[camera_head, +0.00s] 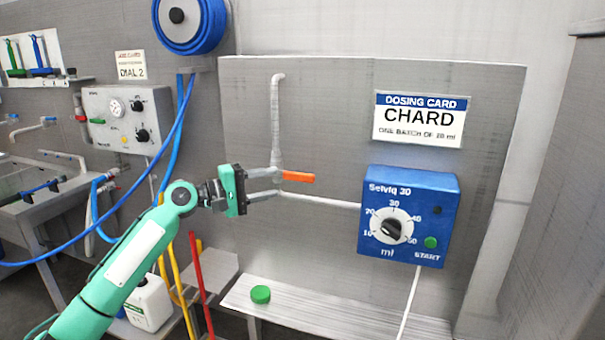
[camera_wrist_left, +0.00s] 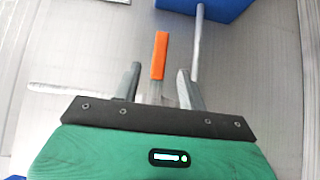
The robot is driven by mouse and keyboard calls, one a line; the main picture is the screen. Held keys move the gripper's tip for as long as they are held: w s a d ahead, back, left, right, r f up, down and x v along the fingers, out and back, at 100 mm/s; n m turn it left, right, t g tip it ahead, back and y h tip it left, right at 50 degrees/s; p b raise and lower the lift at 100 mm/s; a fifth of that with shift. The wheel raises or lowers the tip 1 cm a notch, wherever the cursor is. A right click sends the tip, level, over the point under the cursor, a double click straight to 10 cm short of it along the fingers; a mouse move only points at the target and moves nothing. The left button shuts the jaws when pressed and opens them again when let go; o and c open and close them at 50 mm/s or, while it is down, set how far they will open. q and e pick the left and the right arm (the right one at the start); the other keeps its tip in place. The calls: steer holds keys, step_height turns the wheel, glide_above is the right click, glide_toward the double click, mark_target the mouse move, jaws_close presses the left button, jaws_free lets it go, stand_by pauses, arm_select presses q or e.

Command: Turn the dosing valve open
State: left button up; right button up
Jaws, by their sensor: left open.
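The dosing valve shows as an orange lever handle (camera_head: 298,177) on a grey pipe (camera_head: 277,120) against the steel panel, with the handle lying roughly level and pointing right. My left gripper (camera_head: 277,182) is open at the valve, its fingers just left of the orange handle. In the left wrist view the orange handle (camera_wrist_left: 160,55) stands ahead of and between the two fingertips (camera_wrist_left: 158,85). I cannot tell whether the fingers touch the valve. My right gripper is not in view.
A blue dosing box (camera_head: 408,215) with a dial is on the panel at right, below a CHARD card (camera_head: 418,120). A thin pale tube (camera_head: 320,200) runs to the box. A green cap (camera_head: 260,294) sits on the steel shelf (camera_head: 320,310). A blue hose (camera_head: 180,120) hangs behind my left arm.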

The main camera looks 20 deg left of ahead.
mark_target(297, 178)
arm_select(q)
steer(key=p+x, duration=0.2)
steer(key=x, duration=0.6)
steer(key=shift+a+r, duration=0.1)
steer(key=shift+w+d, duration=0.4)
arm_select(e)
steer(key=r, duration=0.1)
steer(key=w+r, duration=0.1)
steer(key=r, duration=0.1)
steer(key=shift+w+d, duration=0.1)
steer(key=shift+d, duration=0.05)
arm_select(q)
jaws_close()
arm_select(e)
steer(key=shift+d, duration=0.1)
